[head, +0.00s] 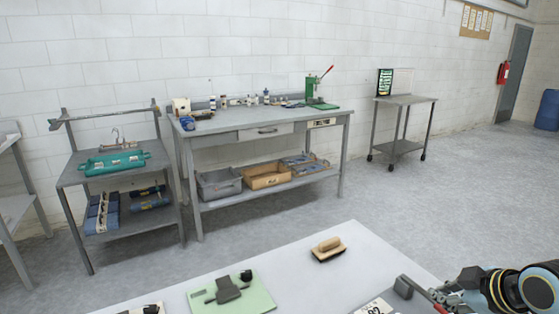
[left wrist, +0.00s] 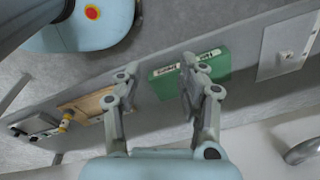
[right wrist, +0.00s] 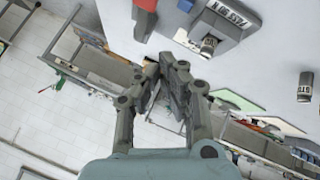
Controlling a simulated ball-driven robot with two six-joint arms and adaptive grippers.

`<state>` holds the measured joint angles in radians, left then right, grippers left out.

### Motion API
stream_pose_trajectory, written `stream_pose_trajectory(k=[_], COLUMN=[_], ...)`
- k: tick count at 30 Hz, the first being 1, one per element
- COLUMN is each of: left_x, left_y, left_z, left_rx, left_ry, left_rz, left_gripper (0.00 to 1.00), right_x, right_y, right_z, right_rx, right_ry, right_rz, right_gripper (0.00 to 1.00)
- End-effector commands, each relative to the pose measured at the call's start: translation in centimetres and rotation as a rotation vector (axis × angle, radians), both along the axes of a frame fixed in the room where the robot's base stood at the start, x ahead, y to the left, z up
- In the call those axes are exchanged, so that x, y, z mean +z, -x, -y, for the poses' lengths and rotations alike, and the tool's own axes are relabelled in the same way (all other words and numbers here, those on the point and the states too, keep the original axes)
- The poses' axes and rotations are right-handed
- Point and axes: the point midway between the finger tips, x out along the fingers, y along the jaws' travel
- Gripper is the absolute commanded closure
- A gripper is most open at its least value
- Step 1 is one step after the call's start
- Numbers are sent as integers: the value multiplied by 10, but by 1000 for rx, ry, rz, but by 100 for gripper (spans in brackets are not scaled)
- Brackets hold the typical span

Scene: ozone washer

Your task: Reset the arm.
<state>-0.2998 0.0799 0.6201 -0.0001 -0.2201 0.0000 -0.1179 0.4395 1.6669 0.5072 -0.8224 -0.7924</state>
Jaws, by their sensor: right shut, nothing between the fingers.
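My right gripper (head: 424,294) comes in at the lower right of the head view, over the right edge of the near white table. In the right wrist view the right gripper (right wrist: 161,68) has its fingertips together with nothing between them. My left gripper (left wrist: 157,72) shows only in the left wrist view. Its fingers stand apart and nothing is held between them. A green block (left wrist: 190,77) with a white label lies beyond its fingertips, partly hidden by the right finger.
The near white table (head: 300,285) carries a wooden-handled brush (head: 328,246) and a green board (head: 255,299) with a dark tool on it. A grey workbench (head: 225,133) with a green press (head: 313,92) stands by the wall. The floor between is clear.

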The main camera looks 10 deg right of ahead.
Motion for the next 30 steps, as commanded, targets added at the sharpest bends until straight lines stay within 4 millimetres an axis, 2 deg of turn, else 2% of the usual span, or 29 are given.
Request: stream_pose_trajectory(k=[1, 3, 7, 15, 23, 24, 30], left_x=[0, 0, 0, 0, 0, -5, -18], left_y=[0, 0, 0, 0, 0, 0, 1], left_z=[0, 1, 1, 0, 0, 0, 0], left_rx=[0, 0, 0, 0, 0, 0, 0], left_ry=[0, 1, 1, 0, 0, 0, 0], left_rz=[0, 0, 0, -1, 0, 0, -1], left_gripper=[60, 60, 60, 60, 60, 60, 60], right_x=[-2, 1, 14, 49, 82, 66, 12], right_y=[23, 55, 108, 184, 238, 233, 224], right_z=[-24, -51, -80, -99, -100, -99, -95], right_rx=[-17, -69, -193, -453, -684, -680, -682], right_ry=[-35, -72, -122, -179, -214, -210, -204], right_rz=[-45, -114, -214, -327, -383, -388, -402], right_gripper=[100, 100, 100, 100, 100, 100, 100])
